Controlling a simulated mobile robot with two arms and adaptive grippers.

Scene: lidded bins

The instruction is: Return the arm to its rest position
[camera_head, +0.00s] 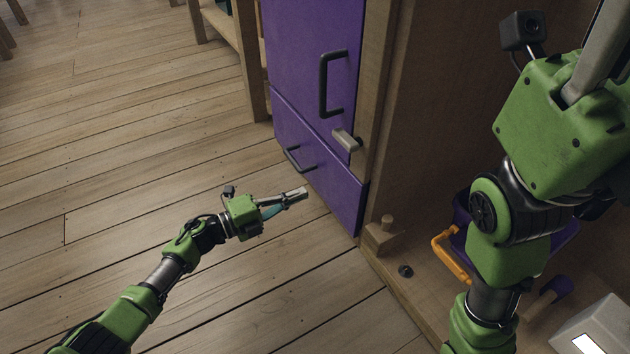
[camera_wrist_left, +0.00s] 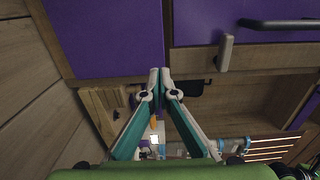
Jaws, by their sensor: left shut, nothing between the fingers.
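My left gripper (camera_head: 302,193) reaches in from the left in the head view, with its green arm stretched low over the wooden floor. Its fingers are shut with nothing between them, near the purple cabinet front. In the left wrist view the two fingertips (camera_wrist_left: 160,73) meet in front of a purple panel. I cannot tell whether they touch it. My right arm stands folded up at the right of the head view. Part of the right gripper (camera_head: 600,50) shows at the top right, but its fingertips are out of frame.
The purple cabinet door (camera_head: 305,60) and lower drawer (camera_head: 320,170) have dark handles and look closed. A wooden latch (camera_head: 345,140) sits between them. A purple bin with an orange handle (camera_head: 450,258) stands beside my right arm. The floor (camera_head: 110,150) at the left is clear.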

